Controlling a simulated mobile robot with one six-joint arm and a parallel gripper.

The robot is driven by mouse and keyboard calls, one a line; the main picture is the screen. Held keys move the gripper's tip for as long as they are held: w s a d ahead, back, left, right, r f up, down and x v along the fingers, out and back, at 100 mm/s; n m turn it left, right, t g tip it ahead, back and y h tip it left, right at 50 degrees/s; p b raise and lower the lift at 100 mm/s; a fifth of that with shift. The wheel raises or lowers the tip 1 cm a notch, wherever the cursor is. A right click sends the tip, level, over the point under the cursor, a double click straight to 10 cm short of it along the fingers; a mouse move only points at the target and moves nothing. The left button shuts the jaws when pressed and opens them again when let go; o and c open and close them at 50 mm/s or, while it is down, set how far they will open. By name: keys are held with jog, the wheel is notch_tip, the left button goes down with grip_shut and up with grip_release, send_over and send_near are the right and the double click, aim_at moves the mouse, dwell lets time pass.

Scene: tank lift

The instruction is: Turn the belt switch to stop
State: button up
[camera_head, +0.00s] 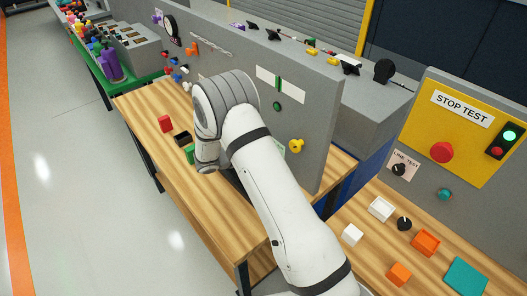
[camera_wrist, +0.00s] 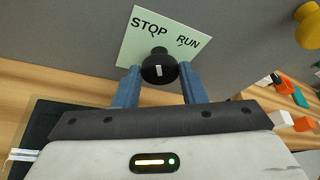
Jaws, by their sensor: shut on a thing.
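The belt switch is a round black knob (camera_wrist: 158,70) on a pale green plate (camera_wrist: 186,28) marked STOP at left and RUN at right, seen in the wrist view. A short white mark shows on the knob's face, close to upright; which word it points to is unclear. My gripper (camera_wrist: 159,78) has its two blue fingers on either side of the knob and is shut on it. In the head view my arm hides the knob and gripper, and only an edge of the pale green plate (camera_head: 280,147) shows on the grey panel.
The grey panel (camera_head: 313,130) stands on a wooden table (camera_head: 200,210), with a yellow knob (camera_head: 296,146) right of the switch. A red block (camera_head: 165,124) and a green block (camera_head: 189,153) lie left of my arm. A STOP TEST panel (camera_head: 468,125) stands at right.

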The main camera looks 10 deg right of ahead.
jog(key=shift+w+n+g+h, duration=0.15)
jog(key=shift+n+g+h, duration=0.15)
jog(key=shift+n, duration=0.3)
jog(key=shift+p, duration=0.3)
jog(key=o, duration=1)
jog(key=b+v, duration=0.1)
jog(key=v, duration=0.6)
jog(key=shift+a+b, duration=0.4)
